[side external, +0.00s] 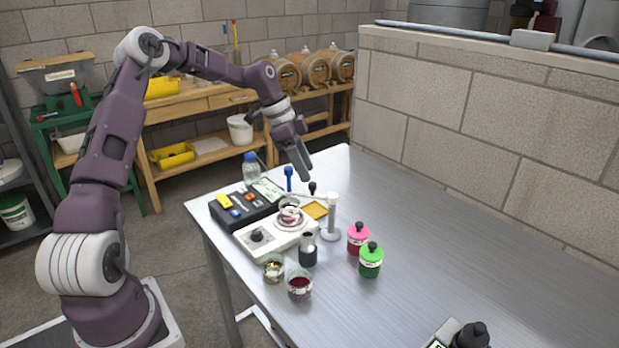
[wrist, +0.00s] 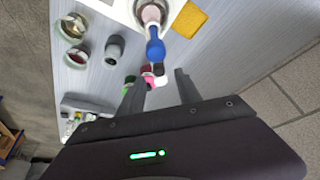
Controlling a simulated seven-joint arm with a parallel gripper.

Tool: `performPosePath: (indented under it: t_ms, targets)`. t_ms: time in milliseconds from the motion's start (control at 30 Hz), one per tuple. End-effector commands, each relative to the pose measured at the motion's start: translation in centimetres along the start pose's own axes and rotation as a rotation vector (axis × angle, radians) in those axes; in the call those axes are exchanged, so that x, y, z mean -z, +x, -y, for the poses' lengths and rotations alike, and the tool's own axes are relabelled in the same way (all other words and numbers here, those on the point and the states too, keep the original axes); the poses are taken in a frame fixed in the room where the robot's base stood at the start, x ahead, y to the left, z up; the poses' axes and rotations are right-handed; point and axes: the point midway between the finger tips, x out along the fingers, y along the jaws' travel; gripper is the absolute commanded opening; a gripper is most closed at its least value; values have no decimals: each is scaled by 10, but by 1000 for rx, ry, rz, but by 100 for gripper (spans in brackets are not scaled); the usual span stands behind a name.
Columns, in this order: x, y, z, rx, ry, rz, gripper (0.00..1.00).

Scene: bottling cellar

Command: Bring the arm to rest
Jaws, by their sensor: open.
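My gripper (side external: 303,172) hangs above the far end of the metal table, fingers pointing down, with nothing between them in the side view. In the wrist view my gripper (wrist: 159,77) has its two fingers apart and empty. A blue-topped upright item (side external: 288,178) stands below it; it also shows in the wrist view (wrist: 156,48), just beyond the fingertips. I cannot tell the exact gap between it and the gripper.
Below stand a white device (side external: 258,237) with a dish, a black box (side external: 238,212), a white post (side external: 332,212), a pink jar (side external: 358,235), a green jar (side external: 371,262) and small glass jars (side external: 299,285). A block wall (side external: 480,110) borders the right. The table's (side external: 450,255) right part is mostly clear.

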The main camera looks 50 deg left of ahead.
Motion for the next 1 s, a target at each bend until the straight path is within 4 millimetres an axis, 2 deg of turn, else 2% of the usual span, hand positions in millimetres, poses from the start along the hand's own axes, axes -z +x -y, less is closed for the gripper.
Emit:
performPosePath:
  t_ms: [100, 200, 467, 567, 667, 733, 800, 867, 900, 1000]
  targets:
    - [0, -21, 1, 3, 1, -1, 41]
    - [0, -30, 0, 2, 1, -1, 41]
    - [0, -31, 0, 0, 1, 0, 41]
    - [9, -36, -12, 5, 3, 27, 41]
    - [33, -53, -56, 38, -18, 119, 41]
    - [46, -73, -103, 94, -65, 193, 41]
    - [51, -95, -151, 170, -137, 237, 41]
    - [50, -114, -192, 242, -214, 241, 41]
    - [45, -126, -220, 288, -271, 228, 41]
    - [22, -148, -283, 368, -429, 142, 41]
